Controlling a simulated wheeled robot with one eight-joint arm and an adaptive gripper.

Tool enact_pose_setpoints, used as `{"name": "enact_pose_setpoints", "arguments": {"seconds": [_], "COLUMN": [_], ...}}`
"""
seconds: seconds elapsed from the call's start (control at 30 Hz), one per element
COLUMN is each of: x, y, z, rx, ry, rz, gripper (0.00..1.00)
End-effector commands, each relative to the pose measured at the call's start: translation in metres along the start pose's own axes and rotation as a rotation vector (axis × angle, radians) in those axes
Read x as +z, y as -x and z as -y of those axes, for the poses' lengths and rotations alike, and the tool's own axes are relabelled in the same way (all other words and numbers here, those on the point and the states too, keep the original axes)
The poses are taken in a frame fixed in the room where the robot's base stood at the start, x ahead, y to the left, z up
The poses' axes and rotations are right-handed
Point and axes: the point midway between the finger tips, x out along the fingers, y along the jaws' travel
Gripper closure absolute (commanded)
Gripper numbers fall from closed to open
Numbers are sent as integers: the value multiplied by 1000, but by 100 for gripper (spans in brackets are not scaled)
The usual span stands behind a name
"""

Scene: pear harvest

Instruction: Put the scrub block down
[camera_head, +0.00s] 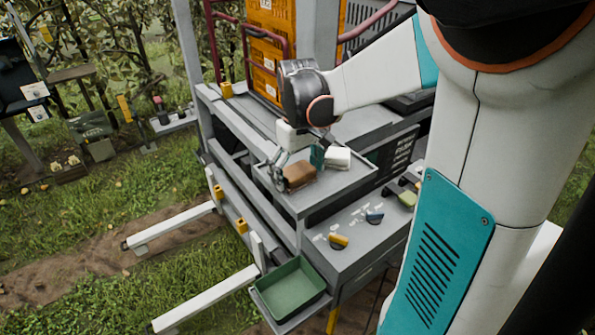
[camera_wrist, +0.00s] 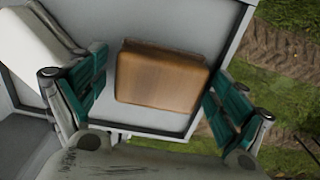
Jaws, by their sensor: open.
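The scrub block (camera_head: 299,174) is a brown, wood-like block lying on a grey tray shelf (camera_head: 335,188) of the cart. My gripper (camera_head: 298,158) is open just over the block in the head view. In the wrist view its teal finger pads (camera_wrist: 157,95) stand apart on either side of the block. The block's underside is hidden.
A white block (camera_head: 338,157) sits beside the scrub block on the shelf; part of it shows at the left in the wrist view. A green tray (camera_head: 290,288) stands lower at the front. Small tools (camera_head: 338,241) lie on the lower ledge. Orange crates (camera_head: 268,40) stand behind.

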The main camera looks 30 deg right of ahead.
Motion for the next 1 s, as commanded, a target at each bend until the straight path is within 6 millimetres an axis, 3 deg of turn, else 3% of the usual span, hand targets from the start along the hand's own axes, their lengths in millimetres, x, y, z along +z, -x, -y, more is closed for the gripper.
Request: {"name": "enact_pose_setpoints", "arguments": {"seconds": [0.37,0.8,1.0], "x": [0,0,0], "y": [13,94,116], "z": [0,0,0], "rx": [0,0,0], "ry": [0,0,0], "rz": [0,0,0], "gripper": [9,9,9]}}
